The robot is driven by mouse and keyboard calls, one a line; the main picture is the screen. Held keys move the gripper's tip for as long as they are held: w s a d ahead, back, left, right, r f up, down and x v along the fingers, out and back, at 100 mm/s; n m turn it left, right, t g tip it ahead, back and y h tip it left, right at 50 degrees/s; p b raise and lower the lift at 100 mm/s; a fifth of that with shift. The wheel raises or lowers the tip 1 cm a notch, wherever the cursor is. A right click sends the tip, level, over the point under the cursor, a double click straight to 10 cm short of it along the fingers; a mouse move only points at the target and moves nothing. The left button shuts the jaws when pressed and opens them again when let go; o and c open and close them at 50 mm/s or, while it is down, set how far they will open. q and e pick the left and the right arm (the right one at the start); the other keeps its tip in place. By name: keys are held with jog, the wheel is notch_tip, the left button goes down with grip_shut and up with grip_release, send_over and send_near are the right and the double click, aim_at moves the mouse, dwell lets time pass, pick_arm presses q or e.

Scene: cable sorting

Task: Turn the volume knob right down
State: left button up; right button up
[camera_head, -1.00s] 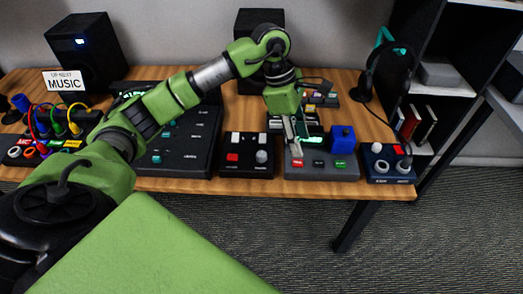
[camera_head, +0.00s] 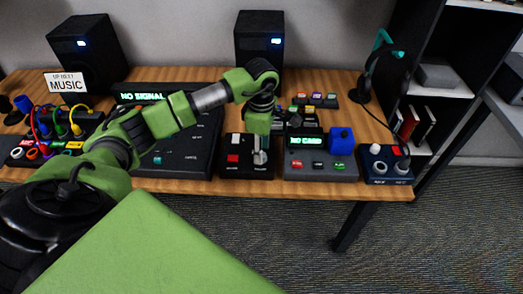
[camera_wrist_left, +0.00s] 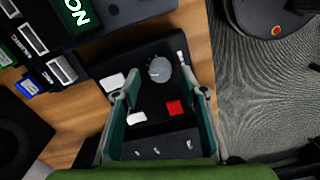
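A small black control box (camera_head: 233,170) stands near the table's front edge. It carries a round grey knob (camera_head: 261,158), a red button (camera_head: 233,158) and white buttons; its small labels are too blurred to read. My left gripper (camera_head: 261,146) points down right over the knob. In the left wrist view the knob (camera_wrist_left: 159,70) shows a dark pointer mark and lies just beyond the fingertips. My left gripper (camera_wrist_left: 166,92) is open there, its fingers apart with nothing between them. I cannot tell whether a finger touches the knob. My right gripper is not in view.
A large black mixer (camera_head: 190,165) lies left. Speakers (camera_head: 259,50) and headphones (camera_head: 385,70) stand behind.

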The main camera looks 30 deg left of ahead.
pick_arm(q)
jog(key=shift+f, duration=0.9)
jog(key=c, duration=1.1)
